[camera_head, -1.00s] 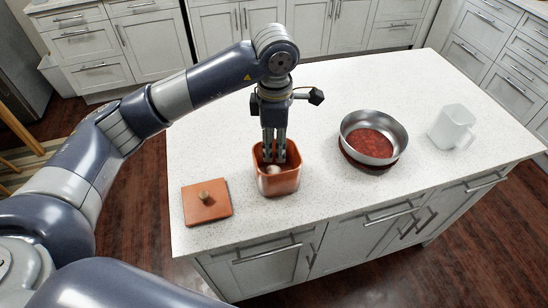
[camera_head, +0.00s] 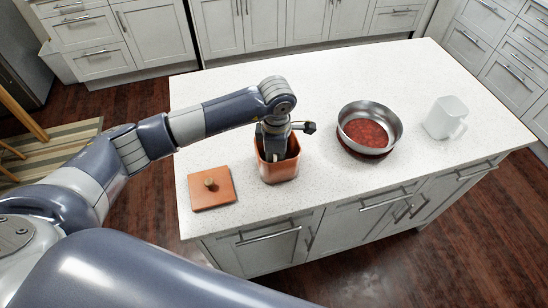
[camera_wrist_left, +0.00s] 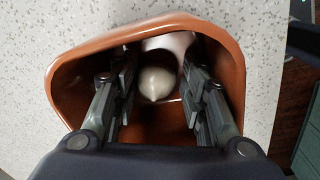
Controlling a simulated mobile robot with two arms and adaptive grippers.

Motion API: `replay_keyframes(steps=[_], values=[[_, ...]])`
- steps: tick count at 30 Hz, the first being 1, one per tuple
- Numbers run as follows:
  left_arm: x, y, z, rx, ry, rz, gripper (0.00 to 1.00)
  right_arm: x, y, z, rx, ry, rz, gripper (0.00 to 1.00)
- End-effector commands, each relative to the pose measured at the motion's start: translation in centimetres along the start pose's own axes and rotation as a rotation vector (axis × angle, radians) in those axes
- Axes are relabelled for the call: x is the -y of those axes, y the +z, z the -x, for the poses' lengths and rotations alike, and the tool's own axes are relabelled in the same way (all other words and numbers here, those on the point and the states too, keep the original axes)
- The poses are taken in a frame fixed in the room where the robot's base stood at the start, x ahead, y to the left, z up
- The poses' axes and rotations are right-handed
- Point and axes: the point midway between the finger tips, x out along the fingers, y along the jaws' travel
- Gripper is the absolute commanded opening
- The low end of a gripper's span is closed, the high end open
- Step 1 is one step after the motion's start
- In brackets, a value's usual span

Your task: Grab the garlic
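The garlic (camera_wrist_left: 156,84) is a whitish bulb inside the terracotta container (camera_wrist_left: 62,88), seen in the left wrist view. Another white rounded shape, perhaps a second bulb, shows just behind it. My left gripper (camera_wrist_left: 157,92) is open, pointing down into the container, with one finger on each side of the garlic; a gap shows between the left finger and the bulb. In the head view, the left gripper (camera_head: 272,157) is down in the container (camera_head: 279,172), its fingertips and the garlic hidden. My right gripper is not in view.
The container's square lid (camera_head: 211,190) with a small knob lies on the white speckled counter (camera_head: 330,195), left of the container. The counter behind is clear.

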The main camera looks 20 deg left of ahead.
Motion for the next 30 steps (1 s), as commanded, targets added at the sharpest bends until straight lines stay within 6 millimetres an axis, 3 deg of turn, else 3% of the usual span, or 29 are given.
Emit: replay_keyframes(steps=[4, 8, 22, 30], values=[[0.0, 0.0, 0.0, 0.000, 0.001, 0.000, 0.40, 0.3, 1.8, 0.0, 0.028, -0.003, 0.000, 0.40], [-0.1, 0.0, 0.0, 0.001, 0.002, 0.000, 0.13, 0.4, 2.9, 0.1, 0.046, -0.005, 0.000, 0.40], [-0.2, 0.1, 0.5, 0.002, 0.005, 0.001, 0.12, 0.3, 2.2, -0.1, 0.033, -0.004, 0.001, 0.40], [-0.5, 0.1, 3.7, 0.004, 0.008, 0.000, 0.12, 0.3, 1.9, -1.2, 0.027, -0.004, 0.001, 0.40]])
